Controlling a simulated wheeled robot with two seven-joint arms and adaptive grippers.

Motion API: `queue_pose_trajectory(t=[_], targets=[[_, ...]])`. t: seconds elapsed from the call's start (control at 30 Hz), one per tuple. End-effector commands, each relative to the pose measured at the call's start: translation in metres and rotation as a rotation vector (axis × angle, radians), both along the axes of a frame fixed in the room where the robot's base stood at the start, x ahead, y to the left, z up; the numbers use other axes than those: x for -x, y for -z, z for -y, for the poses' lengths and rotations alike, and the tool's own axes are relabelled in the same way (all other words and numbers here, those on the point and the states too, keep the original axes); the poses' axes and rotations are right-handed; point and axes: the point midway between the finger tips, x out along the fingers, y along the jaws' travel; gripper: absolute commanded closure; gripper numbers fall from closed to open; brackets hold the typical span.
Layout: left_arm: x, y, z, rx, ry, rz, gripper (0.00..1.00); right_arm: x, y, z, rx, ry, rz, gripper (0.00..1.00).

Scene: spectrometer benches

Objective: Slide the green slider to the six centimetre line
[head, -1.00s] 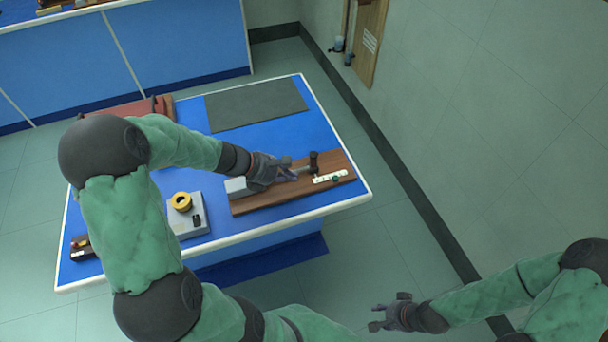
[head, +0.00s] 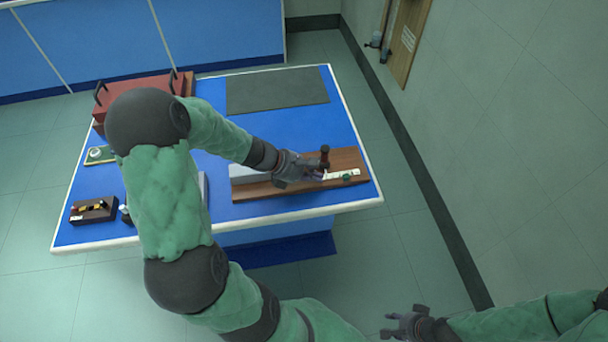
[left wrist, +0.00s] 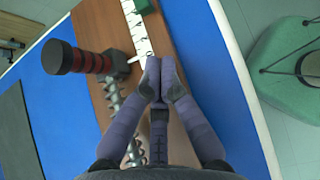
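The green slider (head: 346,178) is a small block beside the white scale strip (head: 354,173) on the brown wooden board (head: 270,191). It also shows at the top edge of the left wrist view (left wrist: 144,6). The scale's line numbers are too small to read. My left gripper (head: 318,176) is over the board, left of the slider. In the left wrist view its fingertips (left wrist: 161,80) are together with nothing visible between them, near the scale's near end and apart from the slider. My right gripper (head: 388,325) is away from the table at the bottom right, fingers apparently spread and empty.
A dark knob with red bands (left wrist: 85,61) stands beside the scale, with a metal screw (left wrist: 120,110) near it. A grey block (head: 248,174) lies on the board. A dark mat (head: 277,91) and a red case (head: 140,92) are farther back. The blue tabletop (head: 325,119) between is clear.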

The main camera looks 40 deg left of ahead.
Motion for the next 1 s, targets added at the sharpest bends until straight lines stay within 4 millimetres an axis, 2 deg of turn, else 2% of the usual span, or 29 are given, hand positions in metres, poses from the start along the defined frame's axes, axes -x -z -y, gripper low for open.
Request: queue_pose_trajectory(t=[0.03,0.1,0.4,0.87,1.0], targets=[[-0.006,0.010,0.006,0.000,0.004,0.001,1.00,0.000,0.008,0.000,0.000,0.000,0.000,0.60],[-0.013,0.014,0.012,-0.001,0.003,0.002,1.00,0.000,0.012,0.000,0.000,0.000,0.000,0.60],[-0.037,0.011,0.031,-0.001,0.001,0.001,1.00,0.000,0.019,0.000,0.000,0.000,0.000,0.60],[-0.040,0.010,0.034,-0.001,-0.001,0.000,1.00,0.000,0.019,0.000,0.000,0.000,0.000,0.60],[-0.049,0.008,0.042,0.001,0.001,0.001,1.00,0.000,0.014,0.000,0.000,0.000,0.000,0.60]])
